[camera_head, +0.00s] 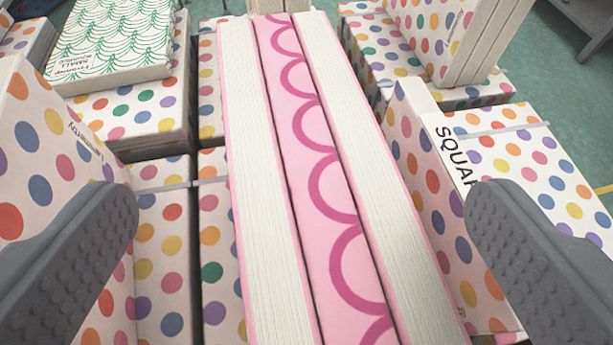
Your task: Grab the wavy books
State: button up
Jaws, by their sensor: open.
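The wavy books (318,165) stand upright side by side in the middle of the head camera view. They have pink covers, cream page edges and a darker pink scalloped line on the pink strip between the page blocks. My gripper (303,215) is open, with one grey textured finger on the left and one on the right. The wavy books lie between the two fingers, with gaps on both sides; neither finger visibly touches them. Their near end runs out of the bottom of the view.
Polka-dot books stand close on the left (55,160) and right (425,185). A green wavy-patterned book (115,38) lies on a polka-dot stack at upper left. More polka-dot books (425,30) stand at upper right. Green floor (570,95) shows at far right.

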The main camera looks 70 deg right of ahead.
aim_at(311, 168)
jog(key=shift+b+x, duration=0.3)
jog(key=shift+x, duration=2.35)
jog(key=shift+s+f, duration=0.15)
jog(key=shift+s, duration=0.05)
grip_shut()
